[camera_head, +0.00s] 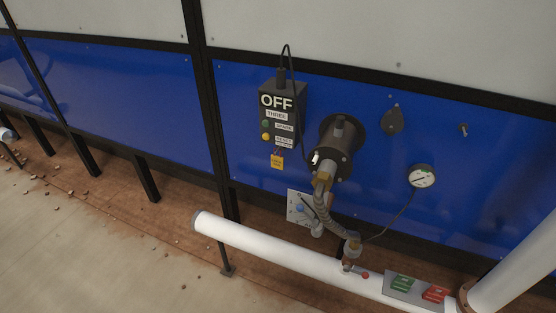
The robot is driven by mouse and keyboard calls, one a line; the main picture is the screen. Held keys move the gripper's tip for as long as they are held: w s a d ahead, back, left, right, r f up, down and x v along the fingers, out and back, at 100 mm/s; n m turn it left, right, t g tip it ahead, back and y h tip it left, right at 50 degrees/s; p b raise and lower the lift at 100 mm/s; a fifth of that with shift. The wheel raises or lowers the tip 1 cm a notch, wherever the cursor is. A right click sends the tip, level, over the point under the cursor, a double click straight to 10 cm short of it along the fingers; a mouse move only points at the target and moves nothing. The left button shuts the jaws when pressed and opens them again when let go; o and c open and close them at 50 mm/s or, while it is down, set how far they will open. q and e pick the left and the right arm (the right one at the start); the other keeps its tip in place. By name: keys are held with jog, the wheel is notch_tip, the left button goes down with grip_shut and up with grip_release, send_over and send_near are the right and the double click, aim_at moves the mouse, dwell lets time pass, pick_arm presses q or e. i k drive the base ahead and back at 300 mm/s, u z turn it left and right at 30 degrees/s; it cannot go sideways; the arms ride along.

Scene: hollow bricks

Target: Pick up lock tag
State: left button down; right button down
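A small yellow tag (277,161) hangs under a dark switch box (283,112) on the blue wall panel. The box reads OFF, with THREE below it, and has a green and a yellow-orange button. The tag's print is too small to read. A green item (402,284) and a red item (435,294) lie on a grey plate (392,296) by the white pipe at lower right; I cannot tell whether either is a lock tag. Neither of my grippers is in view.
A round black fitting (343,135) with a hose (331,214) stands out right of the box. A pressure gauge (421,176) is further right. A white pipe (278,247) runs low before the wall. Small debris lies on the floor at left; the floor at lower left is mostly clear.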

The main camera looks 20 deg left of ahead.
aim_at(277, 162)
jog(key=k, duration=0.55)
jog(key=z, duration=0.45)
jog(key=i, duration=0.75)
jog(key=u, duration=0.45)
jog(key=i, duration=0.8)
jog(key=u, duration=0.75)
